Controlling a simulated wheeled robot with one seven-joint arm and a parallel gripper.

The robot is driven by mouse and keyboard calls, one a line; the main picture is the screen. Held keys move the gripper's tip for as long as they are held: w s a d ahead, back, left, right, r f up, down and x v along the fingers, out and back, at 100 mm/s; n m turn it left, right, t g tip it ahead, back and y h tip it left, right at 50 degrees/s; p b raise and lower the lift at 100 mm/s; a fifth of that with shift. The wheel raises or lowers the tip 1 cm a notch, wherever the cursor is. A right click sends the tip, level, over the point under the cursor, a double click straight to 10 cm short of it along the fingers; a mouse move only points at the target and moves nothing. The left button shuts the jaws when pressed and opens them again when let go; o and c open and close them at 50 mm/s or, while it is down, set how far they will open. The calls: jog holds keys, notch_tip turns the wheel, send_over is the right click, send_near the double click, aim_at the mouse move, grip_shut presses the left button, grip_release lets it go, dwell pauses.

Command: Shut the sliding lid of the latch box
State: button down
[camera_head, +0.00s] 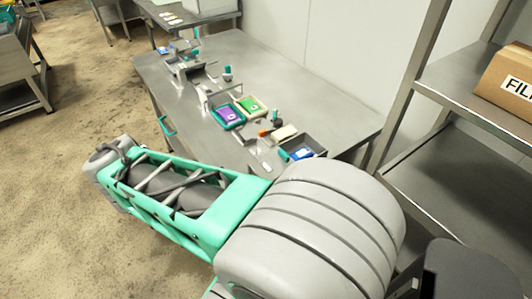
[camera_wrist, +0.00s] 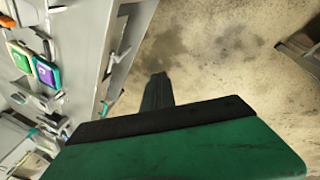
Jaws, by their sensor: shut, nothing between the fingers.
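Several small items stand on the steel table, and I cannot tell for sure which is the latch box. A grey box-like item (camera_head: 191,72) stands toward the table's far left, and a dark open-topped box (camera_head: 317,147) with a blue item in it is at the near right. The state of a sliding lid is too small to make out. My gripper (camera_wrist: 158,78) is shut and empty in the wrist view, over the floor off the table's front edge. In the head view its fingers cannot be made out beyond my arm.
A purple tray (camera_head: 228,116) and a green tray (camera_head: 251,106) lie mid-table; the steel table (camera_head: 325,112) has bare room on its right. A teal handle (camera_head: 166,127) sits at its front edge. Shelving with a cardboard box (camera_head: 505,78) stands at the right. Open floor (camera_head: 60,180) is at the left.

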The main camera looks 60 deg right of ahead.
jog(key=s+d+n+g+h, duration=0.3)
jog(key=d+n, duration=0.1)
jog(key=d, duration=0.9)
jog(key=n+g+h, duration=0.2)
jog(key=n+g, duration=0.2)
jog(key=n, duration=0.1)
send_near(282, 155)
jog(key=f, duration=0.2)
jog(key=s+f, duration=0.1)
jog(key=f, duration=0.2)
jog(key=shift+d+p, duration=0.1)
jog(key=shift+p, duration=0.3)
jog(key=shift+s+d+r, duration=0.1)
jog(key=shift+s+d, duration=0.2)
jog(key=shift+d, duration=0.3)
jog(key=shift+s+d+r, duration=0.1)
jog(key=shift+s+d, duration=0.15)
jog(key=shift+d, duration=0.35)
jog(key=shift+s+d+h, duration=0.15)
jog(key=shift+d+h, duration=0.15)
jog(key=shift+d, duration=0.1)
jog(key=shift+p, duration=0.35)
